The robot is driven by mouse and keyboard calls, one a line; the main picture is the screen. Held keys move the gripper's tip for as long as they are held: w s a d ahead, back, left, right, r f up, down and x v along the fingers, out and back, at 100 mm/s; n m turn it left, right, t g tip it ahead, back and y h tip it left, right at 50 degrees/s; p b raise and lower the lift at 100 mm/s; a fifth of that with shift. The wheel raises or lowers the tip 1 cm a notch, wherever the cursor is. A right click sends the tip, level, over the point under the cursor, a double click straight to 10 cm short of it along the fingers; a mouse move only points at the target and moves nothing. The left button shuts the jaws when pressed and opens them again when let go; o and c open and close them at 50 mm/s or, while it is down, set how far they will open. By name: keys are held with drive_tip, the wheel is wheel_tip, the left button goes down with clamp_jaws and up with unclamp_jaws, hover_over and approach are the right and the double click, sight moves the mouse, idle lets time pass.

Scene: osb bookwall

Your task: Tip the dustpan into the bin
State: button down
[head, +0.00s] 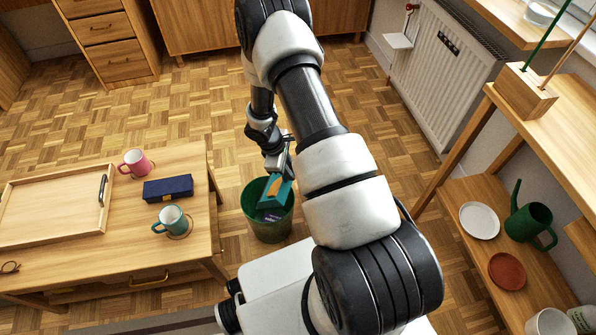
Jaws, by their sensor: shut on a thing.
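My gripper (287,147) is shut on the upper end of a teal dustpan (285,193), above the bin. The dustpan is tilted steeply, with its wide end down over the bin's mouth. An orange patch shows on the dustpan; I cannot tell whether it is a loose piece or part of the pan. The green round bin (250,208) stands on the floor right of the low table. A small dark blue-purple item (270,217) shows inside the bin. My arm covers the area right of the dustpan.
The low table (60,262) at left holds a wooden tray (50,207), a pink mug (135,162), a dark blue case (168,188) and a teal mug (172,220). A shelf unit with a green watering can (529,222) stands at right. The parquet floor behind is clear.

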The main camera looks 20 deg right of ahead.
drive_tip(key=shift+w+a+r+g+h+b, duration=0.15)
drive_tip(key=shift+w+a+g+h+b, duration=0.15)
drive_tip(key=shift+w+a, duration=0.3)
drive_tip(key=shift+w+a+r+g+h+b, duration=0.2)
drive_tip(key=shift+w+a+h+b, duration=0.2)
drive_tip(key=shift+a, duration=0.25)
drive_tip(key=shift+w+a+r+g+h+b, duration=0.2)
drive_tip(key=shift+w+a+h+b, duration=0.1)
drive_tip(key=shift+w+a, duration=0.3)
